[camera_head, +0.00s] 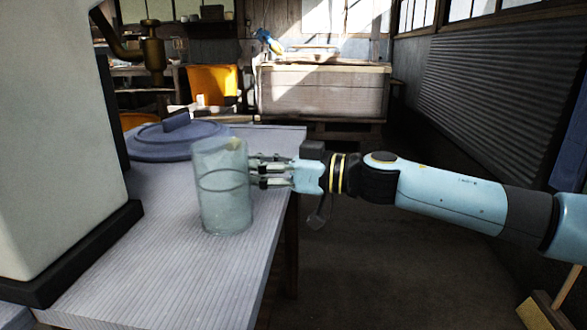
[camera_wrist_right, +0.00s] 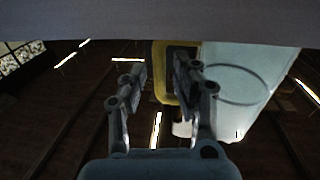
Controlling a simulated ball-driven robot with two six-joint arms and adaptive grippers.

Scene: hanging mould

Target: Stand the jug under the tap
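The jug (camera_head: 222,205) is a clear, pale blue-green cylinder with a dark ring, upright over the grey ribbed table near its right edge. Whether its base touches the table is unclear. It also shows at upper right in the right wrist view (camera_wrist_right: 255,85). My right gripper (camera_head: 258,171) comes from the right, fingers pointing left at the jug's side. In the wrist view the fingers (camera_wrist_right: 158,75) are apart, with the jug beside them; whether they touch it is unclear. A brass tap (camera_head: 152,52) is at upper left, behind the pale block. My left gripper is not in view.
A large pale block (camera_head: 55,150) with a dark foot fills the left. A round blue-grey lid (camera_head: 170,142) lies on the table (camera_head: 185,270) behind the jug. Bare table lies in front.

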